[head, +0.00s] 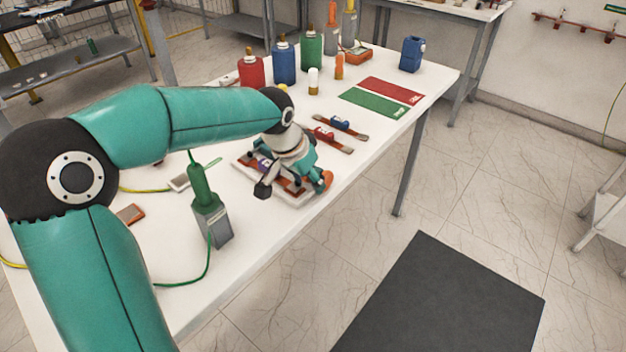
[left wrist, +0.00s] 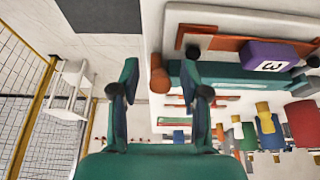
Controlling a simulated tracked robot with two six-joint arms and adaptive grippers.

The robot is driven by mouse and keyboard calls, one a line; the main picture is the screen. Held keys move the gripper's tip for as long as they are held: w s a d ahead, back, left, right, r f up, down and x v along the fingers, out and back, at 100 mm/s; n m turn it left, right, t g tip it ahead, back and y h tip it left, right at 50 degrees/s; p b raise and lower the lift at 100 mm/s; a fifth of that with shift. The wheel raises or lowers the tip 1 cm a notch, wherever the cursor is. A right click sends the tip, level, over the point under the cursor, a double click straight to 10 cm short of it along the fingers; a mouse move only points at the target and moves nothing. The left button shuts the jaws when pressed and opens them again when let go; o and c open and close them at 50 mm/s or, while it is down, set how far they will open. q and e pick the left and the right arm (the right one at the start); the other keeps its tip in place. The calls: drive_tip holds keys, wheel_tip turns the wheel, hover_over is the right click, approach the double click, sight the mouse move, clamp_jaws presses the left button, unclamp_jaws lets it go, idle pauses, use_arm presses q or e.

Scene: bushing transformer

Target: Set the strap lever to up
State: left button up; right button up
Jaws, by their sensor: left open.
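The strap board (head: 292,194) is a pale plate with copper-coloured straps and a purple block (head: 264,165), standing near the table's front edge. In the left wrist view the purple block (left wrist: 270,56) bears a 3. An orange-brown knob (head: 327,181) sticks out at the board's front right end, apparently the lever's grip. My left gripper (head: 290,178) is over the board, fingers apart. In the left wrist view the knob (left wrist: 159,76) appears between the open fingers (left wrist: 160,72), not visibly pinched. The gripper hides much of the board and lever. My right gripper is not in view.
A grey box with a green handle (head: 213,222) stands left of the board, with a green cable. Two strap bars with red (head: 324,134) and blue (head: 340,122) blocks lie behind it. Bottles (head: 284,62) and red and green mats (head: 374,104) are farther back.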

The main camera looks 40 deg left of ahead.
use_arm(q)
clamp_jaws()
